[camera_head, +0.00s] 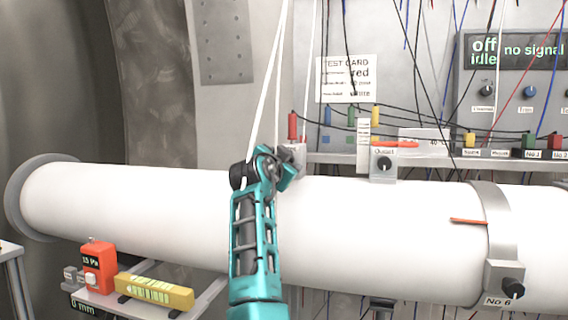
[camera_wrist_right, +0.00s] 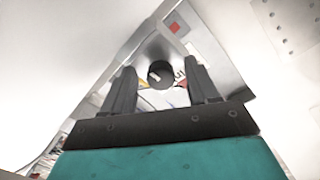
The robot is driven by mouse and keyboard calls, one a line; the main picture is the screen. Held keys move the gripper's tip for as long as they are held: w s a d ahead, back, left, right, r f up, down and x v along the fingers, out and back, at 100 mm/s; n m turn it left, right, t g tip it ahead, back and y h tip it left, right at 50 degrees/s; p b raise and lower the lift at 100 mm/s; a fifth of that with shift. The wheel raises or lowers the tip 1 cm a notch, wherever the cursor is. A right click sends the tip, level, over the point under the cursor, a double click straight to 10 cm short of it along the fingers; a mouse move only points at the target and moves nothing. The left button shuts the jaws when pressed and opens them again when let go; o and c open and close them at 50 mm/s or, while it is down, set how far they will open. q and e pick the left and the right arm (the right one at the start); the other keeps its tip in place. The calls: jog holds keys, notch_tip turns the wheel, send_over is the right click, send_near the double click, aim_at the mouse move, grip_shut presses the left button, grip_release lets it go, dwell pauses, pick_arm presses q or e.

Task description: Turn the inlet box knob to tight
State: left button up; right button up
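A small grey box (camera_head: 295,155) on top of the white pipe is mostly hidden behind my right arm in the head view. I take it for the inlet box; no label on it is readable. In the right wrist view a round black knob (camera_wrist_right: 160,72) with a white pointer mark sits ahead, between the two fingers of my right gripper (camera_wrist_right: 162,80). The fingers are apart, and I cannot tell whether they touch the knob. In the head view my right gripper (camera_head: 272,168) is at the box, its fingertips hidden. My left gripper is not in view.
The white pipe (camera_head: 130,205) runs across the view. The outlet box (camera_head: 383,165) with its own knob stands to the right. A shelf with coloured plugs and hanging cables lies behind. A red gauge (camera_head: 99,268) and yellow level (camera_head: 153,291) are at lower left.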

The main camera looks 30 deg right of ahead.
jog(key=shift+s+a, duration=0.1)
jog(key=b+v, duration=0.3)
jog(key=v, duration=0.9)
jog(key=shift+s+a, duration=0.2)
jog(key=shift+s, duration=0.05)
